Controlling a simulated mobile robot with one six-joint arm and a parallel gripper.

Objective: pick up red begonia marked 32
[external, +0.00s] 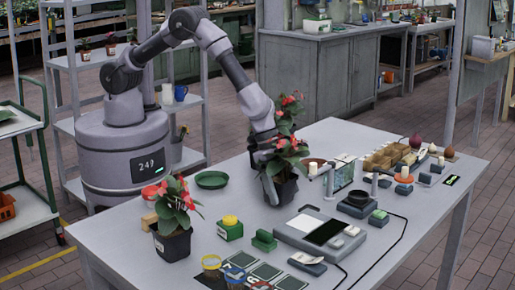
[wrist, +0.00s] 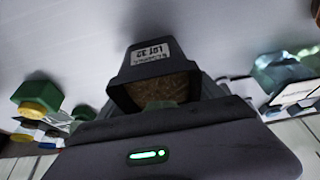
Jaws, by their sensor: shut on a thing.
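A begonia with red flowers and green leaves in a black pot (external: 287,190) is held at the middle of the table. My gripper (external: 272,186) is shut on this pot from its left side. In the wrist view the dark pot (wrist: 155,68) carries a white label that reads LOT 32, with brown soil inside. The pot's base is partly hidden in the external view, and I cannot tell whether it touches the table. A second red-flowered begonia (external: 173,243) in a black pot stands at the table's front left.
A green saucer (external: 211,180) and a green box with a yellow top (external: 230,229) stand left of the held pot. A grey device with a dark screen (external: 322,232) stands to its right, with a small scale-like unit (external: 358,202) behind. Small jars line the front edge.

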